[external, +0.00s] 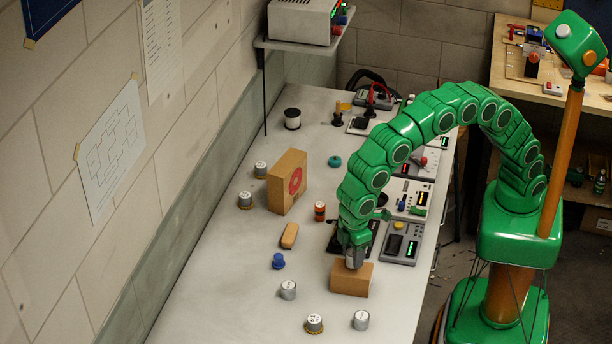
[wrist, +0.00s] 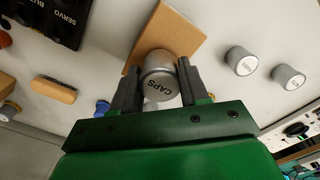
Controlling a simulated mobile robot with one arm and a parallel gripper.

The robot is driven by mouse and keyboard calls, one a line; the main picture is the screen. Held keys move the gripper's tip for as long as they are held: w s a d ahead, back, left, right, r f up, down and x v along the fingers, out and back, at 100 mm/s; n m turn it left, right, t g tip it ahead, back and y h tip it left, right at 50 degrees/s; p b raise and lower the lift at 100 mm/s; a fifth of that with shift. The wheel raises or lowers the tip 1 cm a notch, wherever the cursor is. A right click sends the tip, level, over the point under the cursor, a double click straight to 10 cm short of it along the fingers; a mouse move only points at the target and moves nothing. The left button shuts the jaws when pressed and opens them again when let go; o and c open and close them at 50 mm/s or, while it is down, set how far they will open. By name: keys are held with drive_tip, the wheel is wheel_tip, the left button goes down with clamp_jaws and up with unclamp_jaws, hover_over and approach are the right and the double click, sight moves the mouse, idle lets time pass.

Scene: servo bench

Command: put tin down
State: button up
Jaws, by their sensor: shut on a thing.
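My gripper (wrist: 158,88) is shut on a grey tin (wrist: 160,82) marked "CAPS". In the external view my gripper (external: 354,258) is over a small brown cardboard box (external: 349,282) near the bench's front edge, with the tin mostly hidden between the fingers. In the wrist view the box (wrist: 178,35) shows behind the tin. I cannot tell whether the tin touches the box top. Other grey tins stand on the bench, such as one left of the box (external: 288,290) and one in front (external: 361,320).
A larger brown box (external: 287,182) stands farther back on the bench (external: 215,285). A tan block (external: 289,236) and a blue piece (external: 278,261) lie left of my gripper. Meters and instruments (external: 403,243) line the right edge. Bare bench lies between the loose items.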

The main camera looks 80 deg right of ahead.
drive_tip(key=shift+f, duration=0.75)
drive_tip(key=shift+f, duration=0.15)
drive_tip(key=o, duration=1.1)
wheel_tip(320, 180, up, 12)
drive_tip(key=shift+r, duration=0.15)
